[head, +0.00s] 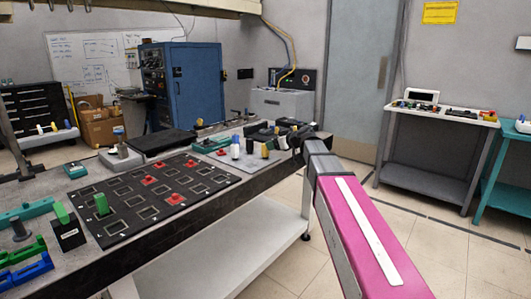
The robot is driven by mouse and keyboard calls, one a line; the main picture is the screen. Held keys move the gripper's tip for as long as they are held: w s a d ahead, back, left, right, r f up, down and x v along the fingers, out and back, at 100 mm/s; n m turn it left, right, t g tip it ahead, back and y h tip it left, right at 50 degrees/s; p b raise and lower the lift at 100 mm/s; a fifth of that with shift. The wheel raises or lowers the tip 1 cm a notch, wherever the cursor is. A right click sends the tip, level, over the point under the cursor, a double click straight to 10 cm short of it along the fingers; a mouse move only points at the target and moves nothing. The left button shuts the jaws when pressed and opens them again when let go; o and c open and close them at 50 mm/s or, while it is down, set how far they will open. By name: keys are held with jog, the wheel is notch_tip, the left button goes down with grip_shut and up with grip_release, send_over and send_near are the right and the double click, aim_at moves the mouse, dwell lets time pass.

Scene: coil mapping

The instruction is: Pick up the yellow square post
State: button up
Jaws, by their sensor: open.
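A small yellowish post (265,150) stands upright at the right end of the workbench, among other small posts; it looks like the yellow square post, though its exact shape is too small to tell. My gripper (281,139), at the far end of my pink arm, is right beside this post, just to its right and slightly above. The gripper is open. The fingers are dark and small here, so I cannot tell whether they surround or touch the post.
A black board (150,196) with square recesses and several red pieces lies on the workbench. A white-and-blue post (235,147) and a dark post (249,145) stand close left of the yellowish one. Green posts (101,204) stand further left.

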aim_at(265, 151)
jog(key=x, duration=0.5)
jog(key=shift+w+a+f, duration=0.1)
jog(key=shift+a+f, duration=0.05)
jog(key=shift+a, duration=0.25)
jog(key=c, duration=1)
